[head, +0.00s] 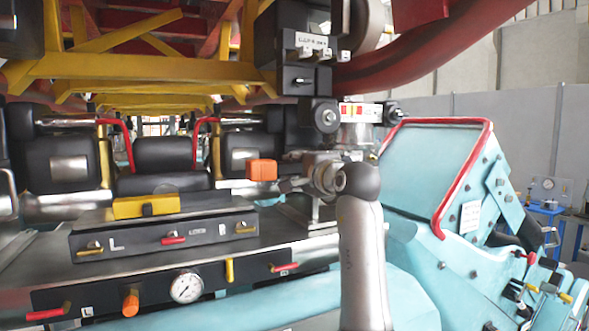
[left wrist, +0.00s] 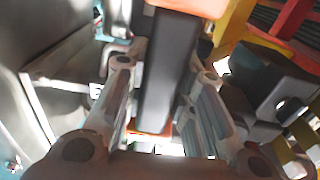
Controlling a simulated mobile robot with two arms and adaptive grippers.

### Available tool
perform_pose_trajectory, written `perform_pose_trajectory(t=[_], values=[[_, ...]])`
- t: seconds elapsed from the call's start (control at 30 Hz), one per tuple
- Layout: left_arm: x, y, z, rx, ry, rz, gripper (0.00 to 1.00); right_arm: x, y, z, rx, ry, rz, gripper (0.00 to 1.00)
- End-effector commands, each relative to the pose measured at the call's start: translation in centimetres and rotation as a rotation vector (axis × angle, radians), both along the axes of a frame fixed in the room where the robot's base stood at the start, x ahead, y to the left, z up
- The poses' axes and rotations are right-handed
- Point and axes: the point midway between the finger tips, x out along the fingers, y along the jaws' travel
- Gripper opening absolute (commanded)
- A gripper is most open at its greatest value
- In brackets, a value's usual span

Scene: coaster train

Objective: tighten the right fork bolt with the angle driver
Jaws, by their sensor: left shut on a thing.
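My left gripper (head: 290,183) is near the middle of the head view, at the end of my silver arm. It is shut on the angle driver, whose orange end (head: 261,170) sticks out to the left of the fingers. In the left wrist view the driver's dark body (left wrist: 163,85) with orange ends lies between the two fingers. Behind and above the gripper, a dark block carries round bolt-like ends (head: 327,116) beside a red, yellow and white label. I cannot tell which is the right fork bolt. My right gripper is out of view.
A console with a yellow block (head: 146,206) and a pressure gauge (head: 186,286) stands at the left. Train seats (head: 165,154) are behind it. A blue housing with a red rim (head: 435,165) is close on the right. Yellow beams (head: 150,67) hang overhead.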

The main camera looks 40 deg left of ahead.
Motion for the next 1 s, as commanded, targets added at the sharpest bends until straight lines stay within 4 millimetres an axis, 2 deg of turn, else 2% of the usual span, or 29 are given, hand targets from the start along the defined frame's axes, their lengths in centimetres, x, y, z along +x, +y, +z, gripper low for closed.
perform_pose_trajectory(t=[0.03,0.53,0.9,1.0], values=[[-0.2,-0.3,0.5,0.006,-0.010,-0.001,0.00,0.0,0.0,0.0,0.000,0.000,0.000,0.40],[-1.0,-2.2,0.5,0.007,-0.011,-0.001,0.00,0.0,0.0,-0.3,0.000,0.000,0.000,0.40],[-1.1,-2.4,0.5,0.008,-0.010,0.000,0.00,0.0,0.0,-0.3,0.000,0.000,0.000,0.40],[-1.1,-2.5,-0.1,0.007,-0.009,0.003,0.00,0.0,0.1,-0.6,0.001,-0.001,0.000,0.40]])
